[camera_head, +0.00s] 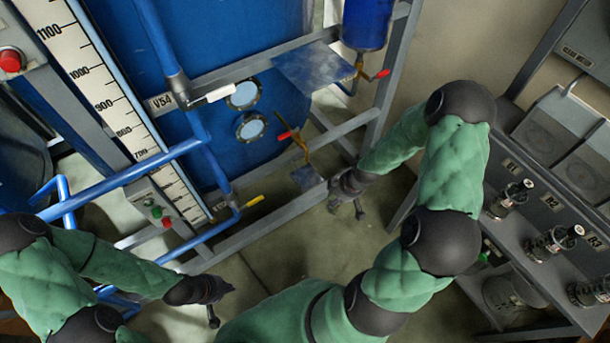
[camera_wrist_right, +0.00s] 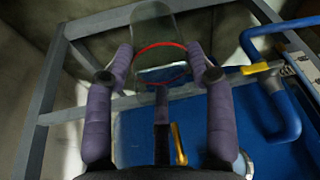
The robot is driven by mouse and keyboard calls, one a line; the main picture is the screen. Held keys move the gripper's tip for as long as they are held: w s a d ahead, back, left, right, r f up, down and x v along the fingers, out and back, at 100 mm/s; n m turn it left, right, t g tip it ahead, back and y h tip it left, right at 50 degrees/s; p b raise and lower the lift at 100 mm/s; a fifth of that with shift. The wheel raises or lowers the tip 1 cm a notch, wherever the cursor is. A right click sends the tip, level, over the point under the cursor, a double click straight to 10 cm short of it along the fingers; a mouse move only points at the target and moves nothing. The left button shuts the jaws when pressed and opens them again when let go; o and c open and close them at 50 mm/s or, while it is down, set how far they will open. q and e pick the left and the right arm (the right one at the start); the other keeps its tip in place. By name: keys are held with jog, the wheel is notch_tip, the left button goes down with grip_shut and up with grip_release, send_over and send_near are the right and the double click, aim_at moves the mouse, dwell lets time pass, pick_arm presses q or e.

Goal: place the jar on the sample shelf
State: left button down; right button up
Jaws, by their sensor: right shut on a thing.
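A clear glass jar (camera_wrist_right: 154,32) with a red ring is between the two fingers of my right gripper (camera_wrist_right: 160,66) in the right wrist view. The fingers are shut on its sides. In the head view my right gripper (camera_head: 346,208) is in front of the frame, beside a small metal plate (camera_head: 305,178); the jar cannot be made out there. A larger flat metal plate (camera_head: 308,65) is fixed higher on the frame. I cannot tell which surface is the sample shelf. My left gripper (camera_head: 220,302) has its fingers apart and looks empty, low at the left.
A large blue tank (camera_head: 215,45) stands behind grey frame bars (camera_head: 295,210). A red-handled valve (camera_head: 292,136) sticks out above the small plate. A blue cylinder (camera_head: 366,22) hangs upper right. A grey bench (camera_head: 505,240) with knobbed devices is at right. Open floor lies in between.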

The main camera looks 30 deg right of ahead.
jog(key=shift+s+d+f, duration=0.1)
jog(key=shift+s+f, duration=0.1)
jog(key=shift+f, duration=0.15)
jog(key=w+b, duration=0.1)
jog(key=w, duration=0.5)
jog(key=w+a+f+b, duration=0.1)
jog(key=w+b, duration=0.1)
jog(key=w, duration=0.4)
jog(key=w+b, duration=0.2)
jog(key=w, duration=0.4)
jog(key=shift+a+f, duration=0.15)
jog(key=shift+a, duration=0.05)
jog(key=shift+f, duration=0.15)
jog(key=o, duration=1.3)
jog(key=shift+s, duration=0.1)
jog(key=shift+c, duration=0.2)
